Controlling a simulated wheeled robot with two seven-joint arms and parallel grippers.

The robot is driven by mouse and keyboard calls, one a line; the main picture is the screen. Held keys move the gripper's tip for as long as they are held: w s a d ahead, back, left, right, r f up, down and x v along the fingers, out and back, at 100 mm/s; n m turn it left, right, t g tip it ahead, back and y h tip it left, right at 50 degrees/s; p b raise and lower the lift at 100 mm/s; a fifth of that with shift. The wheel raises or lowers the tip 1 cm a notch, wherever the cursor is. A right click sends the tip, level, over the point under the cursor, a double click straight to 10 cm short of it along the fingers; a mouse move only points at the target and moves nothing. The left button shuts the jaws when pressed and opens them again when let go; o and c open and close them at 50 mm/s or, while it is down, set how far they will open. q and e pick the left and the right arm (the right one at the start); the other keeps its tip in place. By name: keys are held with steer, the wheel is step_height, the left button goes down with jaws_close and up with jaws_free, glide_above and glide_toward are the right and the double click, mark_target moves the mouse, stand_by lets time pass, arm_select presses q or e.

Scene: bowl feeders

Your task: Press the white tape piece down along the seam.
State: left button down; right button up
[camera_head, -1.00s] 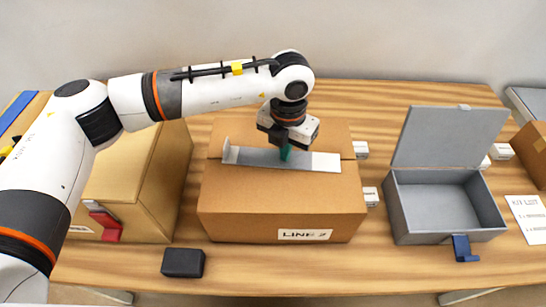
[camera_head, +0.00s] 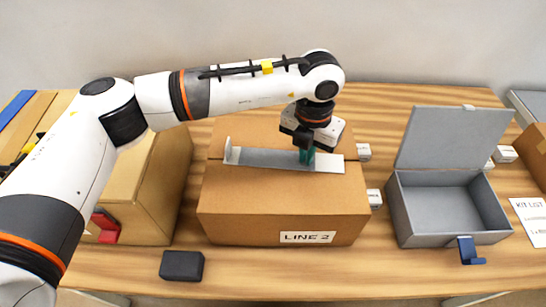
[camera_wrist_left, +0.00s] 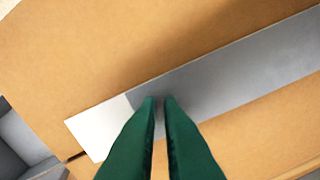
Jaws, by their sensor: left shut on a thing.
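The tape piece (camera_head: 265,159) lies as a long strip across the top of the cardboard box (camera_head: 280,205) marked LINE 2. Most of it looks grey, its right end is white, and a short flap stands up at its left end. In the left wrist view the tape piece (camera_wrist_left: 245,75) runs diagonally, with its white end at the lower left. My left gripper (camera_head: 307,160) points down at the tape near the white end. Its green fingers (camera_wrist_left: 160,99) are nearly together, shut on the tape piece; their tips hide the contact. A short dark seam shows beyond the white end.
An open grey case (camera_head: 447,210) with a blue latch stands to the right. A dark block (camera_head: 182,265) lies at the front left. Another cardboard box (camera_head: 150,190) stands left, under my arm. Small white boxes (camera_head: 374,198) sit close to the box's right side.

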mark_target(329, 163)
arm_select(q)
steer(key=shift+s+d+b, duration=0.15)
steer(key=shift+d+b, duration=0.15)
steer(key=shift+d, duration=0.95)
steer(key=shift+s+d+b, duration=0.1)
steer(key=shift+d+b, duration=0.2)
steer(key=shift+d, duration=0.9)
steer(key=shift+w+r, duration=0.1)
steer(key=shift+r+p, duration=0.35)
steer(key=shift+r, duration=0.3)
steer(key=shift+a+r+p, duration=0.1)
steer(key=shift+r+p, duration=0.85)
steer(key=shift+r, duration=1.9)
